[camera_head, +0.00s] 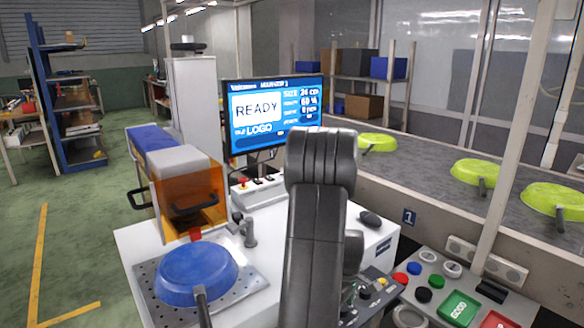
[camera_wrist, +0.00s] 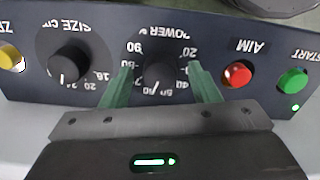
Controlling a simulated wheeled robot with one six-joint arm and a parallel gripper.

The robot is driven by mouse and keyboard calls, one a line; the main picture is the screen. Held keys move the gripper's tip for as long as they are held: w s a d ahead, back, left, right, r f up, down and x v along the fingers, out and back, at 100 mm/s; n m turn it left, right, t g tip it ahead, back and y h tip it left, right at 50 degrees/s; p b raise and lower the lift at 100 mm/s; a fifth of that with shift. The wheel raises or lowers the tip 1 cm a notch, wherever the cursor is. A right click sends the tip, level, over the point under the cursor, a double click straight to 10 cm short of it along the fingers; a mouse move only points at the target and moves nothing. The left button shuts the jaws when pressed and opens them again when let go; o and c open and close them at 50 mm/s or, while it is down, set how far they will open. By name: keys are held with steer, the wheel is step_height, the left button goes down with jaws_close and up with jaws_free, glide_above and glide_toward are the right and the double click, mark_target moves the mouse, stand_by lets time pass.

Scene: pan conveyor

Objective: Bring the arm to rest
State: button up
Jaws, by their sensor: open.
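In the wrist view my gripper (camera_wrist: 159,67) is open, with its two green fingers on either side of the black POWER knob (camera_wrist: 160,75). I cannot tell whether the fingers touch the knob. The knob sits on a dark control panel (camera_wrist: 205,25), which shows partly in the head view (camera_head: 352,312). In the head view my grey arm rises through the middle of the picture and bends over toward the panel; it hides my gripper there.
Beside the POWER knob are the SIZE knob (camera_wrist: 70,66), a red AIM button (camera_wrist: 237,75) and a green START button (camera_wrist: 293,81). A blue pan (camera_head: 196,272) lies on a plate at left. Green pans (camera_head: 478,171) sit on the conveyor (camera_head: 420,165). The monitor (camera_head: 275,112) reads READY.

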steer(key=n, duration=0.3)
steer(key=shift+n, duration=0.3)
steer(key=shift+r, duration=0.1)
stand_by(0.3)
